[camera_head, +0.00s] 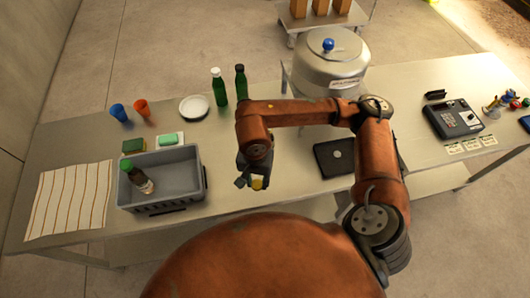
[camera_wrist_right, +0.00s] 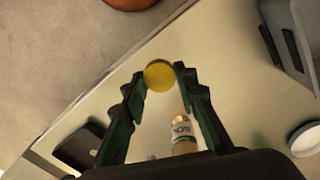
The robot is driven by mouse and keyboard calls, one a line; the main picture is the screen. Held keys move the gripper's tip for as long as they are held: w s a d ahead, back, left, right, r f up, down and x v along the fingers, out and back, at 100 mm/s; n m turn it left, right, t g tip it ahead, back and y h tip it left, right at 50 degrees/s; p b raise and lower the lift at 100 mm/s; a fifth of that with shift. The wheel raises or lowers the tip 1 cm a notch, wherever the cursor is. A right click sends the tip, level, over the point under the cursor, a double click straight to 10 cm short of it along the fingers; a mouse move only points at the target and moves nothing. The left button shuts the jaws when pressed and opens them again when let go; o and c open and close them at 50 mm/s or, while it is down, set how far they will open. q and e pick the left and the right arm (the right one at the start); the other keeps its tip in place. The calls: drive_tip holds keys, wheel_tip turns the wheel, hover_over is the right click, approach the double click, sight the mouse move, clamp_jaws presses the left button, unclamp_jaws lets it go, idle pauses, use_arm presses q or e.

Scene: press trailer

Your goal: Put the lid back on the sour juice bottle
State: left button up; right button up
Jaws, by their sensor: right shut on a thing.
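My right gripper (camera_head: 250,181) is shut on a yellow lid (camera_head: 258,184) above the front part of the table. In the right wrist view the yellow lid (camera_wrist_right: 159,75) sits between the two fingertips (camera_wrist_right: 160,82). A bottle with a pale label (camera_wrist_right: 182,130) shows between the fingers in that view, nearer the palm and apart from the lid; its lettering is only partly visible. It looks like the sour juice bottle, though I cannot read the name. In the head view my right arm hides it. My left gripper is not in view.
A grey crate (camera_head: 190,162) holds a green-capped bottle (camera_head: 136,178). A black pad (camera_head: 330,158) and a metal pot (camera_head: 330,62) are to the right.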

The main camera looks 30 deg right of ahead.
drive_tip(key=w+d+n, duration=0.6)
drive_tip(key=w+n, duration=0.1)
drive_tip(key=shift+d, duration=0.15)
drive_tip(key=shift+r, duration=0.1)
